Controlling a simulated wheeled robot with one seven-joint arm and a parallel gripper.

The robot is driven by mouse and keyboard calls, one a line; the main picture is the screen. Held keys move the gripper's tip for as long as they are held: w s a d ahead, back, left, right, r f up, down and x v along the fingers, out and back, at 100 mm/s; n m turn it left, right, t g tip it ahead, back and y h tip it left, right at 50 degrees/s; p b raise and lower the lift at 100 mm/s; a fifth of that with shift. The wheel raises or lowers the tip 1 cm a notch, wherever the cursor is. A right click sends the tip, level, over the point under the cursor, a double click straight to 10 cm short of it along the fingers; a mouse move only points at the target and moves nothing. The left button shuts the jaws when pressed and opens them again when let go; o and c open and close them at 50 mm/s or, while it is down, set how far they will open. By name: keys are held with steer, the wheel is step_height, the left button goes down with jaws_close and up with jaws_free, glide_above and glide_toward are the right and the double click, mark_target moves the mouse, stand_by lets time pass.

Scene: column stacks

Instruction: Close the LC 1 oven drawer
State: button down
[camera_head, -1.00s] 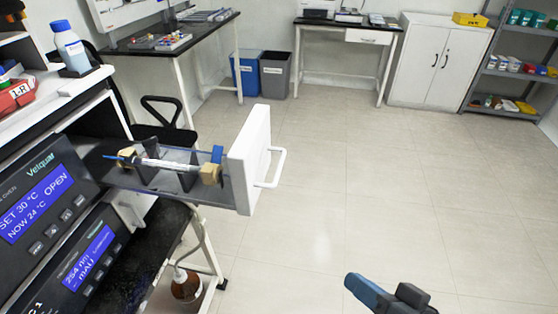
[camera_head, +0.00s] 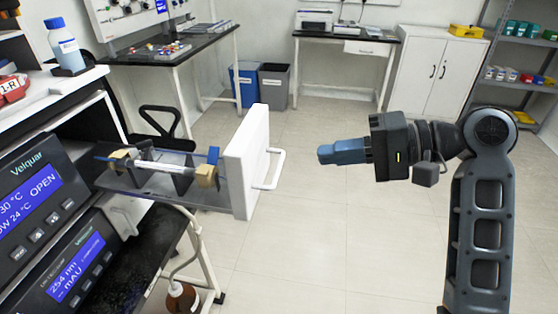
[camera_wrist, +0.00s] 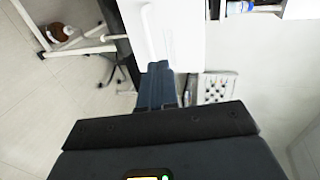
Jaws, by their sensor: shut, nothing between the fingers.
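The oven drawer (camera_head: 247,165) is pulled out to the right of the oven, its white front panel and white bar handle (camera_head: 272,168) facing right. Inside its clear tray lies a column (camera_head: 160,167) with brass-coloured end fittings and a blue cap. The oven display (camera_head: 30,201) reads OPEN. My gripper (camera_head: 326,154) is shut and empty, to the right of the handle and apart from it, pointing left at the panel. In the wrist view, the white panel (camera_wrist: 185,35) and handle (camera_wrist: 148,32) lie ahead of my fingers (camera_wrist: 158,75).
A second instrument (camera_head: 75,265) sits below the oven. A brown bottle (camera_head: 182,297) stands low under the drawer. A white-and-blue bottle (camera_head: 64,47) stands on top at left. The floor between drawer and back cabinet (camera_head: 438,72) is clear.

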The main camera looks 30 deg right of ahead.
mark_target(260, 161)
steer(key=x, duration=0.9)
steer(key=shift+w+a+p, duration=0.25)
steer(key=shift+a+p, duration=0.05)
steer(key=shift+p, duration=0.1)
